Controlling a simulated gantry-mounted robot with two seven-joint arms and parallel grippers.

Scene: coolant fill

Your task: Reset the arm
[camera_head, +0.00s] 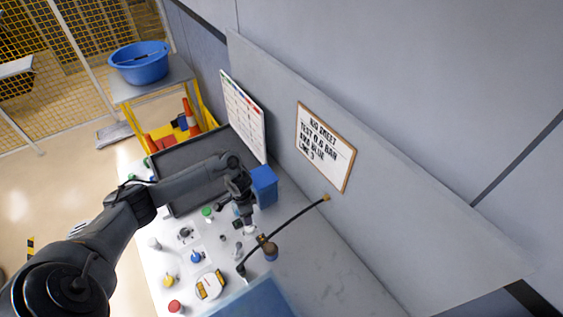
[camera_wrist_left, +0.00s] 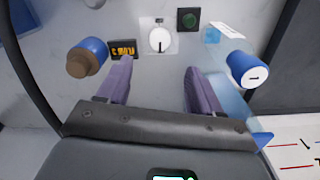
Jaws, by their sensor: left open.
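My left arm (camera_head: 150,196) reaches in from the left over the bench in the head view, and its gripper (camera_head: 248,226) points down above the bench items. In the left wrist view the two purple fingers of my left gripper (camera_wrist_left: 158,78) stand wide apart with nothing between them. Beyond the fingers are a round white dial (camera_wrist_left: 160,40), a small black display with orange characters (camera_wrist_left: 123,49) and a green button (camera_wrist_left: 188,18). My right gripper is in neither view.
A dark hose (camera_head: 297,216) arcs over the bench beside my left gripper. A brown-capped blue bottle (camera_wrist_left: 86,58) and a white-ended blue bottle (camera_wrist_left: 242,68) flank the fingers. A grey tray (camera_head: 165,159) and blue box (camera_head: 264,183) stand behind. The bench (camera_head: 335,282) is clear at right.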

